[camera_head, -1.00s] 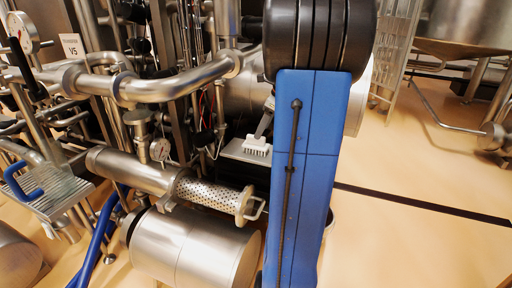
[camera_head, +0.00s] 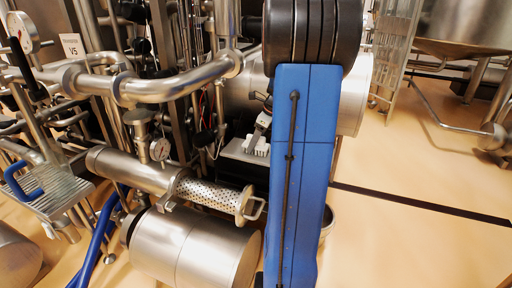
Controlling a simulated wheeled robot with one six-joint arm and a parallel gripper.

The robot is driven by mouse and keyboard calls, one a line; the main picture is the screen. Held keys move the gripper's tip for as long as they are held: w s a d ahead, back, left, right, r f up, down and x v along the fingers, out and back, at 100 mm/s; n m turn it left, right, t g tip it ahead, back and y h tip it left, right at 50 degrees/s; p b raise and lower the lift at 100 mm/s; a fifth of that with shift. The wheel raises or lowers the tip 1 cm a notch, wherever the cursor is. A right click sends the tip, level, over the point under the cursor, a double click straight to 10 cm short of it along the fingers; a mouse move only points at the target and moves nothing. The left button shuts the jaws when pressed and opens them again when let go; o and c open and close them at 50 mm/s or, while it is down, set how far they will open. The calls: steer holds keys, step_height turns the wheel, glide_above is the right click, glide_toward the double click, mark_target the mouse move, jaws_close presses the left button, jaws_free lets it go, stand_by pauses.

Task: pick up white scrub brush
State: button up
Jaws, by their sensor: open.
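The white scrub brush (camera_head: 256,147) is on a small metal shelf (camera_head: 236,153) just left of my blue arm link. Its white bristles show, but its handle is mostly covered. A small light and dark part of my gripper (camera_head: 263,120) shows at the left edge of the blue link, just above the brush. The rest of the gripper is hidden behind the link. It is open. I cannot tell whether its fingers touch the brush or stand around it.
A perforated metal cylinder (camera_head: 211,194) with an end handle and a large steel drum (camera_head: 192,249) lie below and left of the shelf. Thick pipes (camera_head: 176,87) run above left. A large steel cylinder (camera_head: 352,95) is behind my arm. Open floor (camera_head: 415,150) lies to the right.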

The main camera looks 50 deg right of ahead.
steer(key=c, duration=1.2)
steer(key=shift+r, duration=0.1)
steer(key=shift+a+r, duration=0.2)
steer(key=shift+r, duration=0.35)
step_height(320, 180, up, 6)
steer(key=shift+f, duration=0.1)
steer(key=s+a, duration=0.2)
steer(key=a, duration=0.4)
steer(key=s+a, duration=0.3)
steer(key=a, duration=0.3)
steer(key=s+a, duration=0.2)
steer(key=a, duration=0.4)
steer(key=shift+s, duration=0.35)
